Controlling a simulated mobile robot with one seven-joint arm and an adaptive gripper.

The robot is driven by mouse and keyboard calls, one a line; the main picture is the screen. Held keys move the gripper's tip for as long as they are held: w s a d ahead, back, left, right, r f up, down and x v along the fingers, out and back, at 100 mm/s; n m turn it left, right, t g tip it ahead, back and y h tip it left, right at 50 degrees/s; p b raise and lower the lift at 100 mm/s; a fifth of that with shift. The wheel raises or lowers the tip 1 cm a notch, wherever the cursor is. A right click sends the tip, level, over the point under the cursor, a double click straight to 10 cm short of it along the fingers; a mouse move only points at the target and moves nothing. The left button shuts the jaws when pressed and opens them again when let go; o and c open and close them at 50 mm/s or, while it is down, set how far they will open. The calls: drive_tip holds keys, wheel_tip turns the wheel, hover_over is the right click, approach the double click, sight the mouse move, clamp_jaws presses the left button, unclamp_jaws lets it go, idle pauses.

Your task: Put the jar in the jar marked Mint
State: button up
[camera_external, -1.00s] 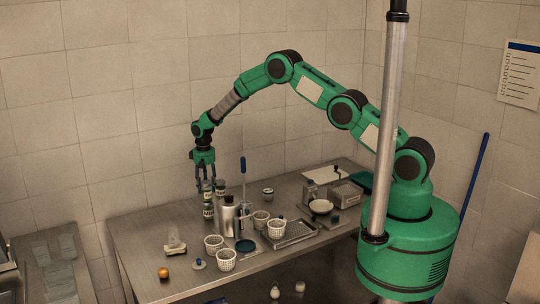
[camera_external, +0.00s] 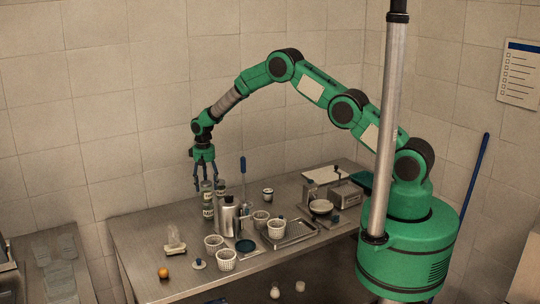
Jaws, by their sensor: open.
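Several small labelled jars stand at the back left of the metal table. Two appear one on top of the other, an upper jar (camera_external: 207,194) over a lower jar (camera_external: 208,211). Another jar (camera_external: 221,190) is just behind them to the right. The labels are too small to read, so I cannot tell which is marked Mint. My gripper (camera_external: 206,184) points down, open, with its fingers spread at the top of the upper jar. I cannot tell whether they touch it.
A metal pitcher (camera_external: 228,219) stands just right of the jars. White perforated baskets (camera_external: 213,243) (camera_external: 276,229) and a tray (camera_external: 293,235) are nearer the front and right. A blue-handled tool (camera_external: 242,170) rises behind. An orange ball (camera_external: 163,272) lies at the front left.

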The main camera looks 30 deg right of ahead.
wheel_tip(320, 180, up, 11)
drive_tip(key=b, duration=0.1)
drive_tip(key=shift+b, duration=0.3)
drive_tip(key=shift+f, duration=0.15)
idle(0.5)
